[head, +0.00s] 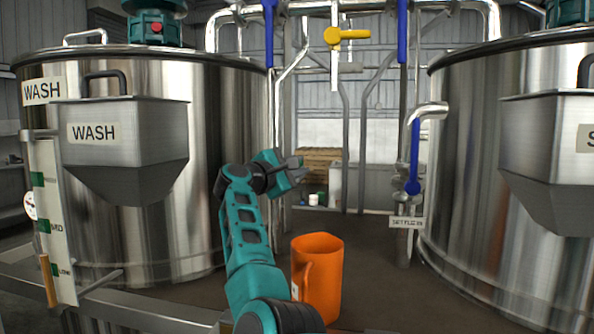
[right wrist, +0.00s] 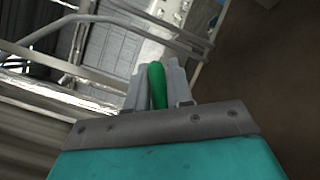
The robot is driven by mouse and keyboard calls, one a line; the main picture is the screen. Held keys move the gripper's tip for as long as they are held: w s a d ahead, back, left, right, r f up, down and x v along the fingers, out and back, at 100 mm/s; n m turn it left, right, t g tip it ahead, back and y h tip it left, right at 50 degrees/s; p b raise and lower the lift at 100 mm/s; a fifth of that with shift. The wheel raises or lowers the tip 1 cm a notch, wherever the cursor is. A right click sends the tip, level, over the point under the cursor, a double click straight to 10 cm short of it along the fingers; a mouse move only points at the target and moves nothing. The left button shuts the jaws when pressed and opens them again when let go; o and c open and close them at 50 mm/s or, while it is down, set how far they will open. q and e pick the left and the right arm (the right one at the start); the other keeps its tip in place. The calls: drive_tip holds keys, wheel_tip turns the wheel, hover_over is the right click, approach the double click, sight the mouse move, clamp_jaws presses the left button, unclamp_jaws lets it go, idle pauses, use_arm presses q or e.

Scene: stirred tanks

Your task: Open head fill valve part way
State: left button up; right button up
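My right gripper (head: 297,168) is raised in the middle of the head view, in front of the pipes beside the left tank. In the right wrist view a narrow green handle (right wrist: 157,85) lies between the two fingers (right wrist: 157,75) and fills the gap, so they look shut on it. What the handle joins is hidden. A yellow lever (head: 347,35) sits level on an upper pipe. Two blue levers (head: 269,30) (head: 402,30) hang upright at the top, and another blue lever (head: 414,160) is upright by the right tank. My left gripper is out of view.
A steel tank labelled WASH (head: 215,110) stands left and another steel tank (head: 480,180) stands right. An orange jug (head: 322,275) stands below and right of my gripper. A sight gauge (head: 50,225) is at the left. The floor strip between the tanks is mostly clear.

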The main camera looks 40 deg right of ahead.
drive_tip(key=o, duration=0.4)
drive_tip(key=shift+c, duration=0.2)
drive_tip(key=b+v, duration=0.1)
drive_tip(key=v, duration=0.6)
drive_tip(key=shift+a, duration=0.3)
